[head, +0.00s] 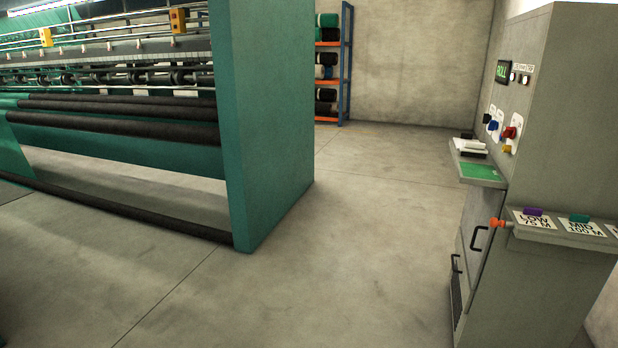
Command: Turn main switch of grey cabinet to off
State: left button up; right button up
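The grey cabinet (565,130) stands upright at the right of the head view, its control face turned to the left and seen at a steep angle. A red rotary knob (510,132) with a yellow part below it sits on that face and looks like the main switch. Its exact setting is too small to read. Blue and black knobs (490,121) sit beside it, under a small lit green display (503,73). Neither of my grippers is in view.
A large green netting machine (265,120) fills the left. A roll rack (345,60) stands behind. The floor (350,250) between is clear.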

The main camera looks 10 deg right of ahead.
aim_at(510, 131)
jog(key=i+j+z, duration=0.15)
jog(key=i, duration=0.25)
jog(key=i+j+z, duration=0.1)
jog(key=i, duration=0.25)
jog(key=i+j+z, duration=0.15)
jog(key=i, duration=0.2)
jog(key=i+j+z, duration=0.6)
jog(key=z, duration=0.2)
jog(key=i+j+z, duration=0.2)
jog(key=j+z, duration=0.2)
jog(key=i+j+z, duration=0.1)
jog(key=j+z, duration=0.35)
jog(key=j, duration=0.15)
jog(key=i+j+z, duration=0.2)
jog(key=j, duration=0.3)
jog(key=j+z, duration=0.2)
jog(key=j, duration=0.3)
jog(key=k, duration=0.05)
